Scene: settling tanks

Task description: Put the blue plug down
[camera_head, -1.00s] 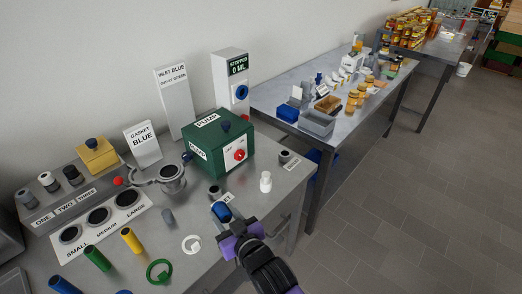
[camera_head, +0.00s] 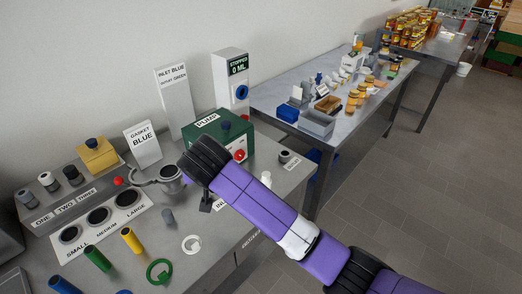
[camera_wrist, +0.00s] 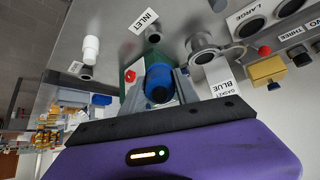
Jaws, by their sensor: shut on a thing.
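The blue plug (camera_wrist: 158,84) sits between the two fingers of my gripper (camera_wrist: 161,82) in the wrist view. My gripper is shut on it, and its round blue end faces the camera. The green pump box (camera_wrist: 153,55) is partly hidden behind the plug. In the head view my purple arm covers the plug and gripper, with the black wrist in front of the pump box (camera_head: 234,136). The inlet port (camera_wrist: 153,34) stands beside the INLET label, apart from the plug. I cannot tell the plug's height above the bench.
The white plug (camera_wrist: 91,46) stands near the outlet port (camera_wrist: 86,73). A metal cup (camera_head: 171,180) with a ring handle is left of my wrist. Green (camera_head: 97,258) and yellow (camera_head: 132,240) tubes and a white ring (camera_head: 191,244) lie on the front bench.

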